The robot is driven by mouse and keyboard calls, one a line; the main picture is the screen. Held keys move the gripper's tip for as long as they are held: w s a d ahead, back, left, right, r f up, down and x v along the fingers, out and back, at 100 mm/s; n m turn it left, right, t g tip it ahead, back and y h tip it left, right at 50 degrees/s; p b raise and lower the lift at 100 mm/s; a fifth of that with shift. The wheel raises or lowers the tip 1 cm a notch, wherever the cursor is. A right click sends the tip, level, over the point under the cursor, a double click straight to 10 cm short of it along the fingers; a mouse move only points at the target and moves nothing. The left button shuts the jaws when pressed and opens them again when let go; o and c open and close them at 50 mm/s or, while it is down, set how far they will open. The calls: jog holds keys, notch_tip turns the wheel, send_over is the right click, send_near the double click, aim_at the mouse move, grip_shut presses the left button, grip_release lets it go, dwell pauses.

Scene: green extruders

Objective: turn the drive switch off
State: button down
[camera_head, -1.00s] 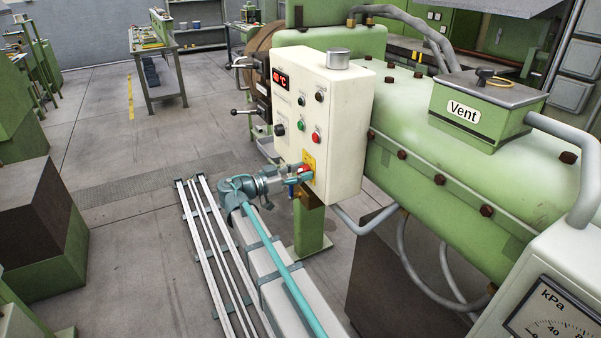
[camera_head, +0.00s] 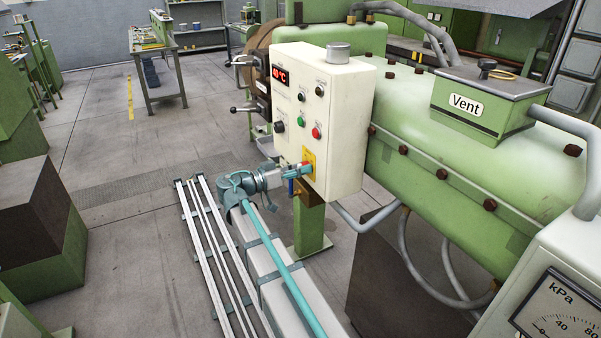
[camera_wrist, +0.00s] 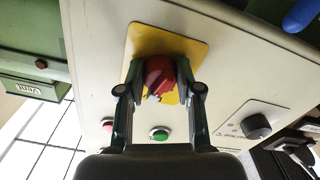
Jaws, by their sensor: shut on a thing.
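The drive switch is a red rotary knob (camera_wrist: 159,72) on a yellow plate (camera_wrist: 188,46), low on the front of the cream control box (camera_head: 343,128). The yellow plate also shows in the head view (camera_head: 308,155). My gripper (camera_wrist: 161,86) is shut on the red knob, one finger on each side of it. In the head view my gripper (camera_head: 302,171) reaches the plate from the left and covers much of the knob. The wrist view is turned over, and the knob's marking is not readable.
A green button (camera_wrist: 159,134), a red button (camera_wrist: 107,125) and a black knob (camera_wrist: 256,127) are on the same panel. A blue rounded part (camera_wrist: 303,14) shows at the wrist view's corner. The green extruder barrel (camera_head: 420,165) lies right of the box; open floor lies left.

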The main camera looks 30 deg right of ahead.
jog(key=n, duration=0.5)
jog(key=shift+r+n, duration=0.1)
jog(key=shift+n, duration=0.2)
jog(key=shift+n+p, duration=0.45)
jog(key=shift+n, duration=1.75)
jog(key=c, duration=0.8)
grip_release()
jog(key=shift+o, duration=0.2)
jog(key=a, duration=1.2)
jog(key=shift+s, duration=0.25)
jog(key=shift+w, duration=0.1)
